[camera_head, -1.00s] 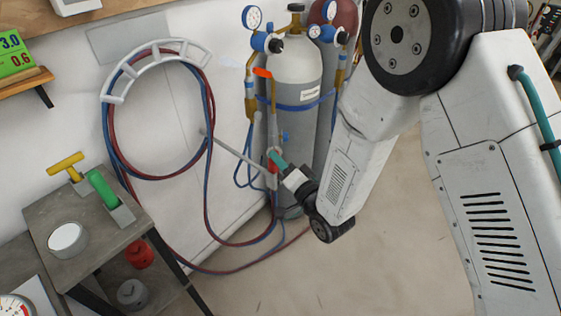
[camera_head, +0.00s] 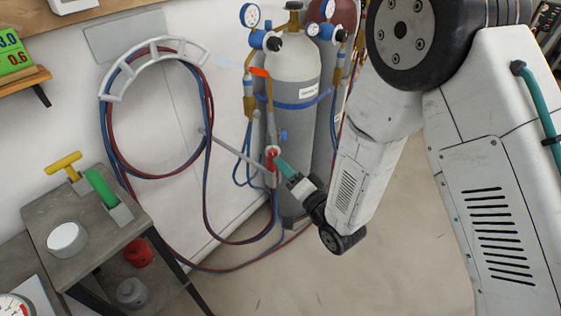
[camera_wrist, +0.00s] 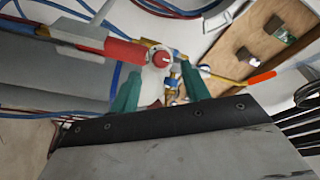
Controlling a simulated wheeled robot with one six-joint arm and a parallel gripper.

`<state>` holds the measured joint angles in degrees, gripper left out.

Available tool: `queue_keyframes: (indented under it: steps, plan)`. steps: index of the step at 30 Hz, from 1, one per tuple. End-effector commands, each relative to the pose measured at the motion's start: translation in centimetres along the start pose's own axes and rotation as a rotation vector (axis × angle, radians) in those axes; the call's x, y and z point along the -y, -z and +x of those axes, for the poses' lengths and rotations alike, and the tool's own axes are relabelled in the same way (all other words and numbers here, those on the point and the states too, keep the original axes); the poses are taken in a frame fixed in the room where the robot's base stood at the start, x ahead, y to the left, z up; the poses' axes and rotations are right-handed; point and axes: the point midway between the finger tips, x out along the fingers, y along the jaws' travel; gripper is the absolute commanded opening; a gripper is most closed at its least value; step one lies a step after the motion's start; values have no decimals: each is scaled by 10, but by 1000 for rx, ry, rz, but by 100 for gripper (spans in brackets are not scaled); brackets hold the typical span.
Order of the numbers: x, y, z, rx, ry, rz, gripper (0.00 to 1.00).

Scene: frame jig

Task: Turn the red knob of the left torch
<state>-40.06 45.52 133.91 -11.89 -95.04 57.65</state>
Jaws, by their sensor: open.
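The red knob (camera_wrist: 162,58) has a pale mark on its face and shows between and just beyond my two teal fingertips in the wrist view. It sits by the red body of a torch (camera_wrist: 118,51). My gripper (camera_wrist: 162,78) is open, one finger on each side below the knob; contact is not visible. In the head view my gripper (camera_head: 281,162) is at the lower right of the red knob (camera_head: 271,154), in front of the grey cylinder. The far finger is partly hidden there.
A grey gas cylinder (camera_head: 296,65) with gauges stands behind. An orange lever (camera_head: 260,72) is above the knob. Red and blue hoses hang on a white wall rack (camera_head: 155,55). A grey bench (camera_head: 130,225) stands at left. Open floor lies at lower right.

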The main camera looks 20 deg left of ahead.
Motion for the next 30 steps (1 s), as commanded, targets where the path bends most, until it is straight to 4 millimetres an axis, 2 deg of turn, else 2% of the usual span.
queue_keyframes:
  steps: [3,9,26,29,30]
  plan:
    - [-1,0,-21,1,-3,0,46]
    - [0,0,-39,0,-1,0,46]
    - [0,0,-41,1,-1,-12,46]
    - [-13,-9,-42,44,-64,-57,46]
    - [-23,-15,-43,76,-111,-82,46]
